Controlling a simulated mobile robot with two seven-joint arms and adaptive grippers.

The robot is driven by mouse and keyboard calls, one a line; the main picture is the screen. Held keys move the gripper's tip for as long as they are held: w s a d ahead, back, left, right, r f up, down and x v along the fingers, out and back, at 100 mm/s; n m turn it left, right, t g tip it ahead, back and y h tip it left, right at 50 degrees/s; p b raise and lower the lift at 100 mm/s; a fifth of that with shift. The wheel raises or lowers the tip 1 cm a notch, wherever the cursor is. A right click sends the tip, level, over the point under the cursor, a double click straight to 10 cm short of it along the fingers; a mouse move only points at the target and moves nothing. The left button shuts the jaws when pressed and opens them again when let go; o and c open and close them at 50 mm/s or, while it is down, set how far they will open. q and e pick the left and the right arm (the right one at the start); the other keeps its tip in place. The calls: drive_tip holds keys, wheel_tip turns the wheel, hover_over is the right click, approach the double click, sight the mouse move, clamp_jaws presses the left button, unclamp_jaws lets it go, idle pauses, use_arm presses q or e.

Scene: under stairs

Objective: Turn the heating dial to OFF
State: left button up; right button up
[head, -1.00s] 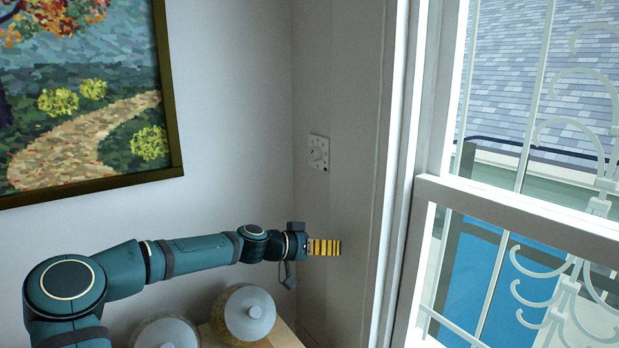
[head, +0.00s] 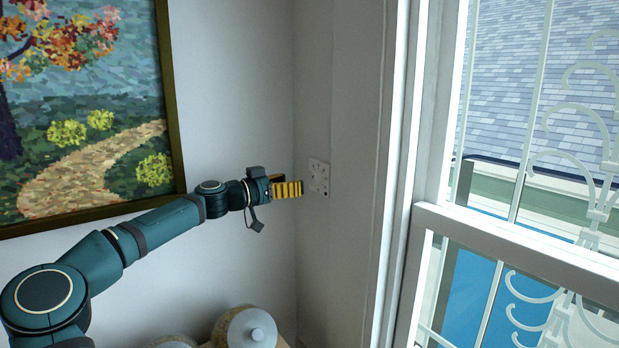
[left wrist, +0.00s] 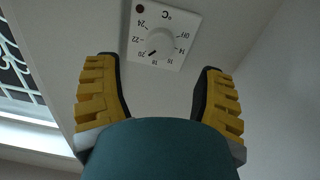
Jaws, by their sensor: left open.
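The heating dial is a white square plate (head: 319,177) on the narrow wall beside the window. In the left wrist view its round knob (left wrist: 160,43) sits amid printed numbers and a °C mark, with a dark red dot in one corner. A dark pointer mark on the knob is near the 20. My left gripper (head: 287,188) has yellow ribbed fingers and points at the plate from the left, apart from it. In the left wrist view its two fingers (left wrist: 160,95) are spread, with nothing between them and the knob beyond their tips. My right gripper is not in view.
A framed landscape painting (head: 85,110) hangs on the wall at the left, above my arm. A lidded jar (head: 246,328) stands at the bottom. The white window frame (head: 408,180) is right of the dial. The wall around the dial is bare.

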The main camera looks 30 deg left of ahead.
sight(311, 180)
use_arm(q)
drive_tip(key=shift+p+x, duration=0.8)
drive_tip(key=shift+x, duration=2.35)
clamp_jaws()
